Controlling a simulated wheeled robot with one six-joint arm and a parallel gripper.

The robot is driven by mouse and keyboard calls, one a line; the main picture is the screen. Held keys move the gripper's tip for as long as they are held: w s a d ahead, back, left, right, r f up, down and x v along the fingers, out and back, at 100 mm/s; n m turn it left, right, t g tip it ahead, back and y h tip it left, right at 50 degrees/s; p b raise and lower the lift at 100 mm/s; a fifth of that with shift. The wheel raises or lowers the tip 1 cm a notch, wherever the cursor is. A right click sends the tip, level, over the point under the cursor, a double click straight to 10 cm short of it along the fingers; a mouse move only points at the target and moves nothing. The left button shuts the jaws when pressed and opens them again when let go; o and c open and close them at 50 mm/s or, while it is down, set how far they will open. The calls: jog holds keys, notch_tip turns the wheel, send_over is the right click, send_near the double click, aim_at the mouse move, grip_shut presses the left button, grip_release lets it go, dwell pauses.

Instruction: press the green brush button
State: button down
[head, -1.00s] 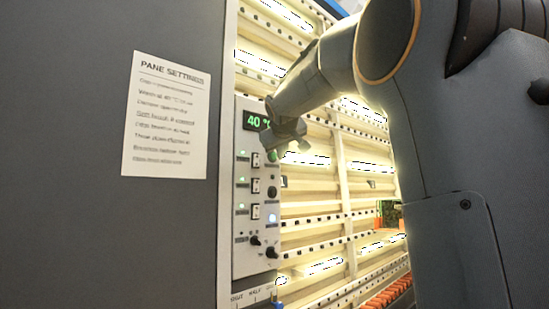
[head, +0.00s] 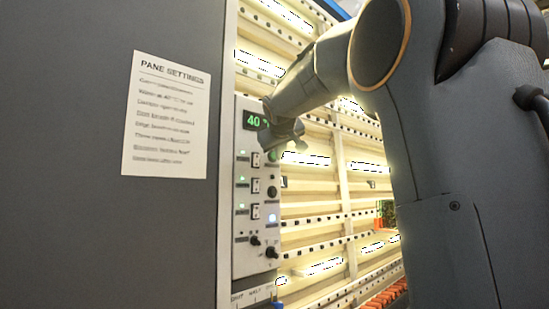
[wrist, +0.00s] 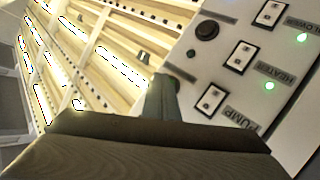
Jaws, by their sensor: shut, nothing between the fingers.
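The grey control panel (head: 247,265) is upright on the machine's front. The green button (head: 273,156) is in the upper part of its right column in the head view, just below the fingertips and partly covered by them. My gripper (head: 284,140) is shut and empty, in front of the panel's upper right edge. I cannot tell whether it touches the button. In the wrist view my gripper (wrist: 168,84) reaches toward the panel edge near the PUMP switch (wrist: 211,99), and the green button is hidden there.
The green display (head: 252,120) reads 40, partly covered. Rocker switches with green lamps line the left column. A PANE SETTINGS sheet (head: 165,115) is on the dark side wall. Lit rails lie to the right.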

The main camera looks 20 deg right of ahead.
jog(key=shift+w+a, duration=0.15)
jog(key=shift+w, duration=0.25)
dwell(0.5)
jog(key=shift+s, duration=0.1)
jog(key=shift+s+d, duration=0.25)
jog(key=shift+s, duration=0.45)
jog(key=shift+s+d, duration=0.3)
jog(key=shift+s, duration=0.5)
jog(key=shift+s+d, duration=0.25)
jog(key=shift+s, duration=0.5)
jog(key=shift+s+d, duration=0.3)
jog(key=shift+s, duration=0.5)
